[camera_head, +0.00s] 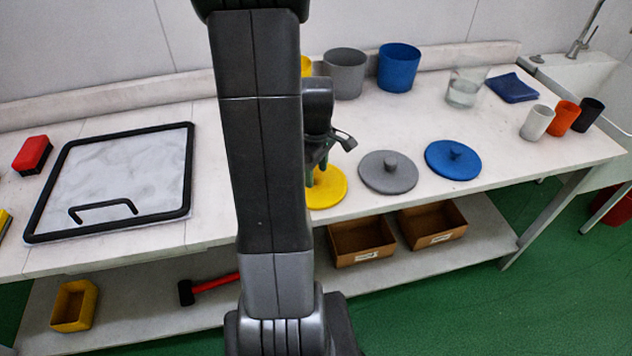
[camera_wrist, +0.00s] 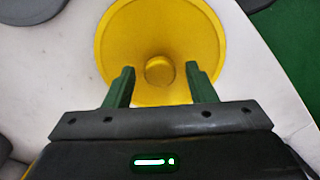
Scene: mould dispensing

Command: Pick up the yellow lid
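The yellow lid (camera_head: 329,188) lies on the white table, left of the grey lid (camera_head: 388,172) and the blue lid (camera_head: 453,160). My arm hides its left part in the head view. In the wrist view the yellow lid (camera_wrist: 160,22) is a disc with a round knob (camera_wrist: 159,70) at its middle. My gripper (camera_wrist: 161,78) is open above the lid, with one green finger on each side of the knob and clear gaps between. The gripper also shows over the lid in the head view (camera_head: 318,172).
Behind the lids stand a grey pot (camera_head: 345,74), a blue pot (camera_head: 398,68) and a partly hidden yellow pot (camera_head: 306,66). A glass beaker (camera_head: 464,88), a blue cloth (camera_head: 512,88) and several small cups are at right. A black-framed panel (camera_head: 120,170) lies at left.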

